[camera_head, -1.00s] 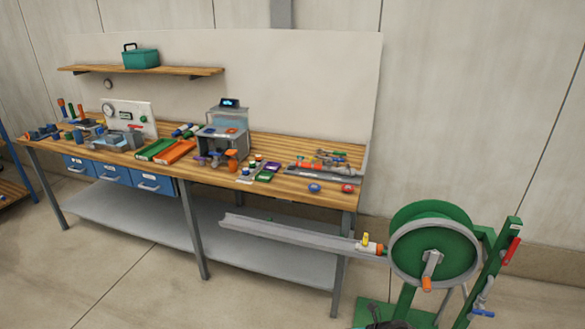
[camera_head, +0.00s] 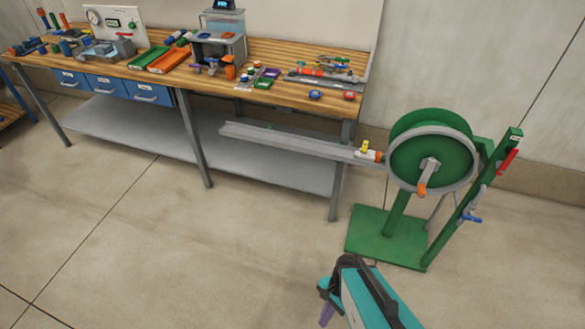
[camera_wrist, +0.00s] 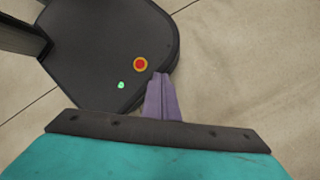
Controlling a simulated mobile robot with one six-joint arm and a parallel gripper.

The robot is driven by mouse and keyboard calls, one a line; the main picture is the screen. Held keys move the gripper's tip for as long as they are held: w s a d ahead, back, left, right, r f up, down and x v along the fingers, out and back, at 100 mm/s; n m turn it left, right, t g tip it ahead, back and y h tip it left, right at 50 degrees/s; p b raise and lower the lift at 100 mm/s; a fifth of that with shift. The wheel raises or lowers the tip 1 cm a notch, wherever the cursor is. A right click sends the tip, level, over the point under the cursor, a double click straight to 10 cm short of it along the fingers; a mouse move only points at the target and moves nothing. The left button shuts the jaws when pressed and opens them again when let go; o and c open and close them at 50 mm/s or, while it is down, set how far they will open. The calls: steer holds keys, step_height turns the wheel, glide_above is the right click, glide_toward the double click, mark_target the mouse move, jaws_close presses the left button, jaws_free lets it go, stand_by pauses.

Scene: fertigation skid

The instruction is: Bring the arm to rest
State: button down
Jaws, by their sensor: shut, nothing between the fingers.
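My gripper shows in the wrist view with its purple fingers (camera_wrist: 162,97) together and nothing between them. It points down over my own dark base, which carries a red button and a small green light. In the head view my arm reaches in from the bottom edge, right of the middle. The gripper's purple tip (camera_head: 326,314) hangs there above the bare floor, in front of the workbench and apart from everything.
A green hose reel (camera_head: 432,160) on a green stand stands at the right. A grey trough (camera_head: 290,141) runs left from it, before the wooden workbench (camera_head: 270,93). Small tools, trays and blue drawers (camera_head: 110,87) fill the bench. The floor (camera_head: 180,255) in front is clear.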

steer(key=s+d+n+g+h, duration=0.1)
steer(key=s+d+n+h, duration=0.1)
steer(key=d+n, duration=0.4)
steer(key=s+n, duration=0.1)
steer(key=n, duration=0.4)
steer(key=shift+r+h, duration=0.25)
steer(key=shift+h, duration=0.15)
